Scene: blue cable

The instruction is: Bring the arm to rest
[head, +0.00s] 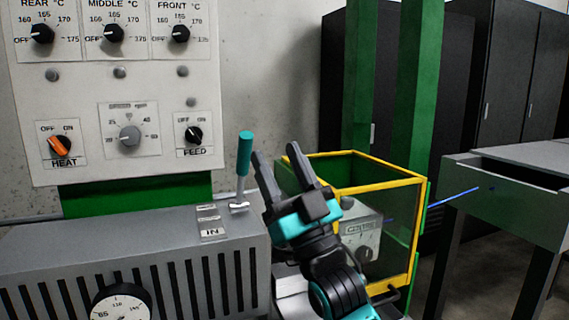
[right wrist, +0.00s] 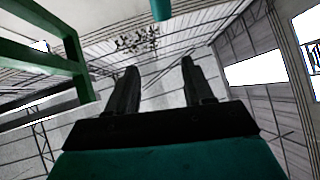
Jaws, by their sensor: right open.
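My right gripper (head: 275,168) is raised in the middle of the head view, with its two fingers pointing up and apart. It is open, and nothing shows between the fingers. Its two dark fingers also show in the right wrist view (right wrist: 158,85), with the room's upper walls beyond them. A lever with a teal handle (head: 244,155) stands just left of the fingers in the head view. I cannot tell whether they touch, but the handle looks clear of the jaws. A blue cable (head: 455,197) runs at the right, towards the grey table. My left gripper is not in view.
A control panel (head: 85,105) with dials and switches stands at the left, above a grey machine housing (head: 150,248). A yellow-framed guard box (head: 385,187) stands right behind my right arm. A grey table (head: 515,170) with an open drawer is at the right.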

